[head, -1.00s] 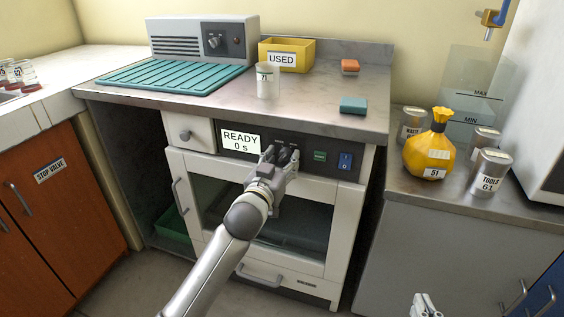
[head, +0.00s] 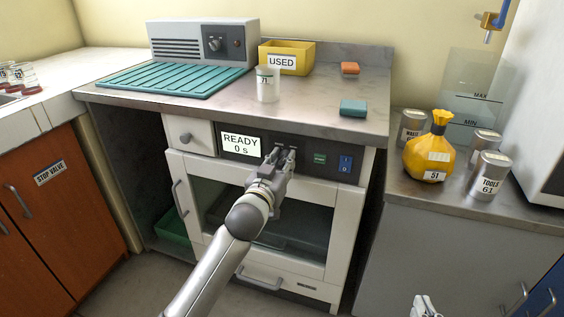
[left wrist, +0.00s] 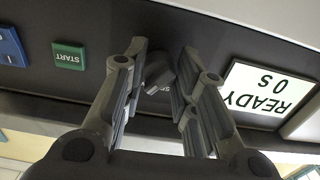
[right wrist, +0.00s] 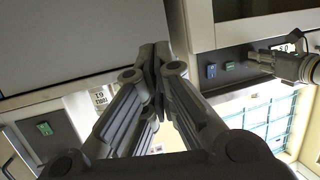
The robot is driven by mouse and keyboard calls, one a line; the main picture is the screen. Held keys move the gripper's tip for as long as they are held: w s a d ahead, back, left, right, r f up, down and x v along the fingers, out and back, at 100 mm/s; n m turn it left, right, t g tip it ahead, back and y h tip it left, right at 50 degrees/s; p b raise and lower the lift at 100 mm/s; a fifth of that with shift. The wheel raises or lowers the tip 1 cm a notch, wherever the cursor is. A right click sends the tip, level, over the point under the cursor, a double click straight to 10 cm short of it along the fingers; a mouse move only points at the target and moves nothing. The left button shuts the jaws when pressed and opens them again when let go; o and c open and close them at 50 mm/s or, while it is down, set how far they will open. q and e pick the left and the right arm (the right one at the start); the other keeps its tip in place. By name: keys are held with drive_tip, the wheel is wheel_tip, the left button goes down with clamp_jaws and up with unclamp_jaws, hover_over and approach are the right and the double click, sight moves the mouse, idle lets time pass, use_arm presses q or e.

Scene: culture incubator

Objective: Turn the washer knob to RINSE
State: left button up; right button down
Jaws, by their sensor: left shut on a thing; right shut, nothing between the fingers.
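The washer (head: 338,215) is a white cabinet under the counter, with a dark control panel and a glazed door. Its display (head: 241,145) reads READY 0 s. My left gripper (head: 282,154) is at the panel, right of the display. In the left wrist view the small dark knob (left wrist: 159,74) sits between my left fingers (left wrist: 158,88), which are shut on it. The lettering by the knob is mostly hidden, so its setting cannot be read. My right gripper (head: 425,304) is at the bottom edge of the head view; its fingertips meet, empty, in the right wrist view (right wrist: 152,58).
A green START button (head: 320,158) and a blue switch (head: 345,163) sit right of the knob. On the counter above are a jar (head: 268,84), a yellow USED bin (head: 300,57) and a teal block (head: 353,108). A yellow bag (head: 425,155) stands on the right counter.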

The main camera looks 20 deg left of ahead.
use_arm(q)
drive_tip(key=shift+r+n+p, duration=0.1)
drive_tip(key=shift+n+p, duration=1)
drive_tip(key=shift+p, duration=0.1)
drive_tip(key=shift+n+p, duration=1)
drive_tip(key=shift+d+n, duration=0.1)
drive_tip(key=shift+n, duration=0.2)
drive_tip(key=shift+n+p, duration=0.7)
drive_tip(key=shift+p, duration=0.3)
use_arm(e)
drive_tip(key=s+d+f+g+h, duration=0.2)
drive_tip(key=s+d+f+g, duration=0.1)
drive_tip(key=s+f+g, duration=0.4)
drive_tip(key=s+d+f+g+h, duration=0.1)
drive_tip(key=s+d+f+g, duration=0.2)
drive_tip(key=s, duration=0.6)
use_arm(q)
drive_tip(key=n+p, duration=0.2)
drive_tip(key=shift+n+p, duration=0.4)
drive_tip(key=n+p, duration=0.3)
drive_tip(key=n, duration=0.1)
drive_tip(key=shift+n, duration=0.5)
use_arm(e)
wheel_tip(320, 180, down, 21)
drive_tip(key=s+g, duration=0.2)
drive_tip(key=shift+s, duration=0.1)
